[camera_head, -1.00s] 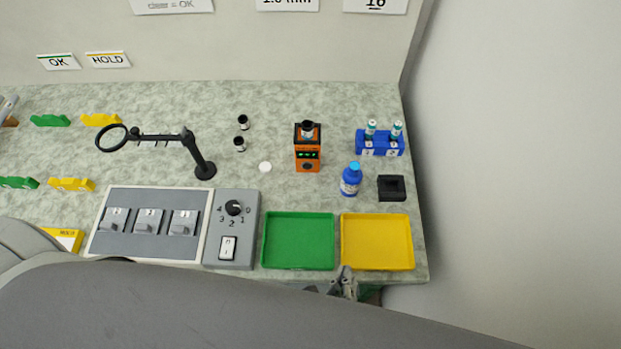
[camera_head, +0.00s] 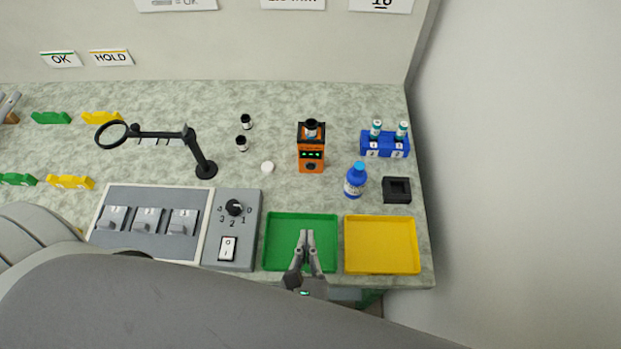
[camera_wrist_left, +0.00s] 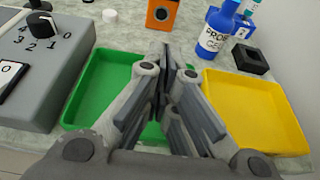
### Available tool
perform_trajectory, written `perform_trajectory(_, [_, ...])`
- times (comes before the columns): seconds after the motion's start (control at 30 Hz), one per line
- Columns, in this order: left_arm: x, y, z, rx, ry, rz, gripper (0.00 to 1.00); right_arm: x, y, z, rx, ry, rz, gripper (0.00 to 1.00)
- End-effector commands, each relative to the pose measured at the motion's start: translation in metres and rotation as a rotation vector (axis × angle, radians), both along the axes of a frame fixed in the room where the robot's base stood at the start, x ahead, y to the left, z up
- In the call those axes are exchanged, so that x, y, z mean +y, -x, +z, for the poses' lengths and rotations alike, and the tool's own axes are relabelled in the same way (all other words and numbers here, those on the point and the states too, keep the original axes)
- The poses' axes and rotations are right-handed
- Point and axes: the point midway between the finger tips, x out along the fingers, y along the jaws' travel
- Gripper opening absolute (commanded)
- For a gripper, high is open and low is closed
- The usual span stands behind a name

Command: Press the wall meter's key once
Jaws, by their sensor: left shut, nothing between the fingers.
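The orange meter (camera_head: 311,150) stands on the bench, with a small green-lit display and a round dark key (camera_head: 311,167) on its front. A black-topped vial (camera_head: 311,128) sits in its top. In the left wrist view the lower part of the meter (camera_wrist_left: 152,15) shows at the top edge, with the key (camera_wrist_left: 161,14) facing me. My left gripper (camera_head: 307,236) is shut and empty above the green tray, in front of the meter and apart from it. Its fingers (camera_wrist_left: 172,65) meet in the left wrist view. My right gripper is not in view.
The green tray (camera_head: 273,255) and yellow tray (camera_head: 381,270) lie at the front edge. A blue bottle (camera_head: 355,182) and a black block (camera_head: 397,196) stand right of the meter. A grey dial box (camera_head: 246,225) is at left. The bench between meter and green tray is clear.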

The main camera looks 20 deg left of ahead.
Motion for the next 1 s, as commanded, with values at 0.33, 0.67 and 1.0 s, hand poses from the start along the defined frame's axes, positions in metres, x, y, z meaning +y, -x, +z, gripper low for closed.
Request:
perform_trajectory(0.33, [0.019, -0.066, -0.018, -0.004, -0.003, 0.001, 0.00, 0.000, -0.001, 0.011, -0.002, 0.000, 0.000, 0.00])
perform_trajectory(0.67, [0.038, -0.131, -0.040, -0.003, -0.002, 0.001, 0.00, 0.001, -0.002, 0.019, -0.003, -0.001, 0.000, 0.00])
perform_trajectory(1.0, [0.050, -0.171, -0.055, 0.000, 0.001, 0.000, 0.00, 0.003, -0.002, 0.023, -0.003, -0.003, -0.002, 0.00])
